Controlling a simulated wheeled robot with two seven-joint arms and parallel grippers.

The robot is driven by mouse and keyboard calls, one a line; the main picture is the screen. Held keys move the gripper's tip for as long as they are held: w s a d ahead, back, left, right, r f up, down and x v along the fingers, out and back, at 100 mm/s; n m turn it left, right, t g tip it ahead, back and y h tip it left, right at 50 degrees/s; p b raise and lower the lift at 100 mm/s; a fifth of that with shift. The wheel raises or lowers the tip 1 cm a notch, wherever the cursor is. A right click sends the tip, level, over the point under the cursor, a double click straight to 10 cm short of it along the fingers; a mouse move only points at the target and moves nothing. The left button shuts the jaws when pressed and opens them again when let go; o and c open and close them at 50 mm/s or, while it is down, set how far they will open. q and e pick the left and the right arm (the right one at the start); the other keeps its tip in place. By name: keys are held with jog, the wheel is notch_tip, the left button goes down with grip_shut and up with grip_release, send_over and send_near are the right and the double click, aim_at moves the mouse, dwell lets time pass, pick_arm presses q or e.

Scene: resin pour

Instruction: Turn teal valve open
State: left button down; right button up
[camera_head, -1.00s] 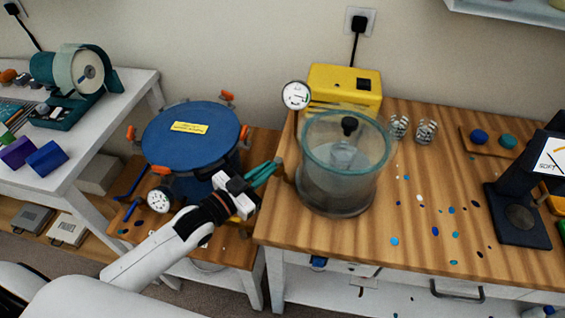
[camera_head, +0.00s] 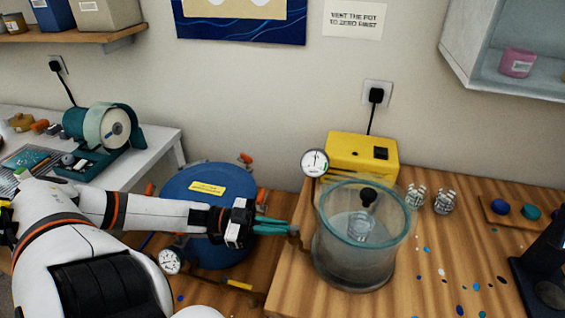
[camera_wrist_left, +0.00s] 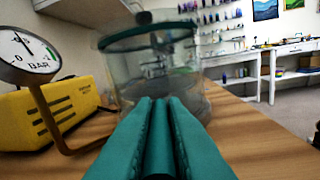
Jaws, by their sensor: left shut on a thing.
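The clear vacuum chamber (camera_head: 352,262) with a teal rim stands on the wooden bench, and it also shows in the wrist view (camera_wrist_left: 185,90). My left gripper (camera_head: 284,227) reaches in from the left, its teal fingers level and pointing at the chamber's left side by a small brown fitting (camera_head: 294,231). In the wrist view the fingers (camera_wrist_left: 160,102) are closed together around a narrow teal piece (camera_wrist_left: 158,150), which looks like the valve handle. The fingers hide most of it, so its angle cannot be told. My right gripper is out of view.
A round gauge (camera_head: 315,162) and yellow pump (camera_head: 362,155) stand behind the chamber. A blue-lidded pot (camera_head: 205,190) with its own gauge (camera_head: 169,262) sits low, behind my left arm. Small clear cups (camera_head: 444,202) and coloured drops lie to the right.

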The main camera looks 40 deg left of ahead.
pick_arm(q)
jog(key=shift+w+a+f+m+g+h+b, duration=0.1)
jog(key=shift+w+f+m+g+h+b, duration=0.15)
jog(key=shift+m+g+b, duration=0.3)
jog(key=shift+r+m+g+h+b, duration=0.15)
jog(key=shift+m+g+h+b, duration=0.1)
jog(key=shift+g+h+b, duration=0.1)
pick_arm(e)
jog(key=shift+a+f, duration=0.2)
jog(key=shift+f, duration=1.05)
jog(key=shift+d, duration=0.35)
pick_arm(q)
jog(key=c, duration=1.5)
grip_release()
jog(key=shift+w, duration=0.1)
jog(key=p+v, duration=0.1)
jog(key=v, duration=1.1)
jog(key=shift+r, duration=0.1)
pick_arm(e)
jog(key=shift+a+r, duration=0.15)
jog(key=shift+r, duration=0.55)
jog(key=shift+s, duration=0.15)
